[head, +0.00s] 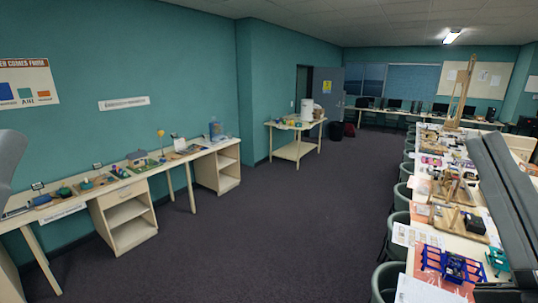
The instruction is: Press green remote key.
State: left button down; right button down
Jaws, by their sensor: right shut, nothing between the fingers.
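I cannot make out a remote or a green key on it in the head view. A small green object (497,261) stands on the long table at the lower right, beside a blue frame-like model (454,265); it is too small to tell what it is. My right arm comes in from the right edge and slopes down over this table. Its gripper (525,279) is at the lower right corner, close to the green object in the picture, shut and empty. Only a grey part of my left arm shows at the left edge; its gripper is out of view.
The long table (420,262) on the right is crowded with models and papers, with several chairs (398,222) along its side. A bench (75,200) with small exhibits runs along the left wall. A small table (296,148) stands farther back. The dark floor between is clear.

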jog(key=s+m, duration=0.1)
jog(key=m, duration=0.5)
jog(key=s+r+m, duration=0.1)
jog(key=m, duration=0.2)
jog(key=shift+s+m+t+y, duration=0.3)
jog(key=shift+s, duration=0.05)
dwell(1.2)
